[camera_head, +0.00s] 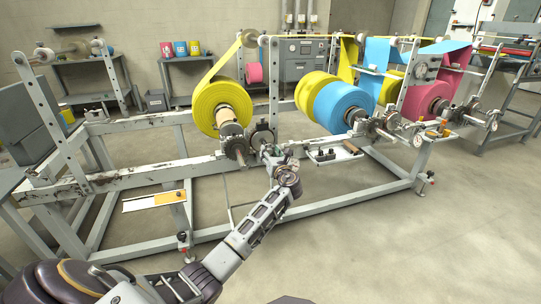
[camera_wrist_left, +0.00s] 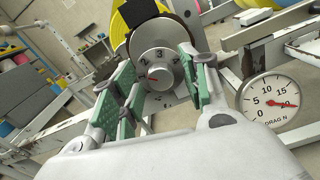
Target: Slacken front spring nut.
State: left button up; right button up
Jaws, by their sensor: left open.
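The front spring nut appears to be the round grey knob (camera_wrist_left: 155,70) with numbers and a red mark in the left wrist view. It sits at the end of the yellow roll's shaft; a 3 shows near its top. My left gripper (camera_wrist_left: 160,85) is open, its green-padded fingers on either side of the knob; I cannot tell whether they touch it. In the head view my left gripper (camera_head: 274,160) is small, near the shaft end in front of the yellow roll (camera_head: 220,107). My right gripper is not in view.
A round drag gauge (camera_wrist_left: 268,101) stands right of the knob, its red needle near 20. The machine's pale frame (camera_head: 140,176) runs along below the rolls. Blue (camera_head: 345,103) and pink (camera_head: 428,98) rolls stand to the right. The floor in front is clear.

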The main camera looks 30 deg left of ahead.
pick_arm(q)
grip_shut()
